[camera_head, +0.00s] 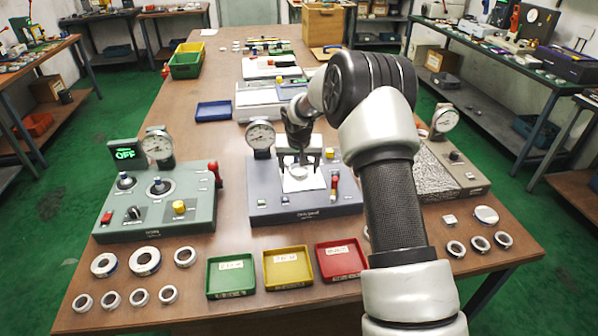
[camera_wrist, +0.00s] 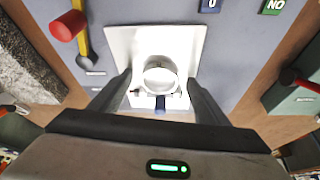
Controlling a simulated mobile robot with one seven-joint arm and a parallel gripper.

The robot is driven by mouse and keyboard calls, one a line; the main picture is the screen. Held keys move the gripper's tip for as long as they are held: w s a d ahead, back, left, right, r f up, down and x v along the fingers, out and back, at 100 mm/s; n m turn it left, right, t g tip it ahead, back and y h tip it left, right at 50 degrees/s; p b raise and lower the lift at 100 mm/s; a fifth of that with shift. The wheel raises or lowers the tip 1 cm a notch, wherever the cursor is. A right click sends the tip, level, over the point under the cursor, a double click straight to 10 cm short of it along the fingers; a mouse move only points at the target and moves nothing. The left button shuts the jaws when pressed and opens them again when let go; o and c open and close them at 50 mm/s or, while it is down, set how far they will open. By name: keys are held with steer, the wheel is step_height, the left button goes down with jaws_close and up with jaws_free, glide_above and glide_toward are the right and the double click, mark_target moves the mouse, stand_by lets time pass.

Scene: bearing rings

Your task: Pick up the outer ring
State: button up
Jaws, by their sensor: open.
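A shiny metal ring, apparently the outer ring (camera_wrist: 160,72), sits on a white square plate (camera_wrist: 190,40) of the grey-blue gauge station. In the head view the ring (camera_head: 298,172) is small and partly hidden by my gripper. My gripper (camera_head: 299,162) is over the white plate (camera_head: 303,184). In the wrist view the fingers of my gripper (camera_wrist: 160,82) are apart, one on each side of the ring. I cannot tell whether either finger touches it.
The grey-blue station (camera_head: 262,203) has a dial gauge (camera_head: 260,135) and a red-handled lever (camera_head: 334,186). A green station (camera_head: 150,205) stands left. Green (camera_head: 210,285), yellow (camera_head: 268,280) and red (camera_head: 322,272) trays lie in front. Several loose rings lie at the front left and right.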

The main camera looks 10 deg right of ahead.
steer(key=shift+c, duration=0.6)
steer(key=c, duration=1.2)
steer(key=shift+r, duration=0.15)
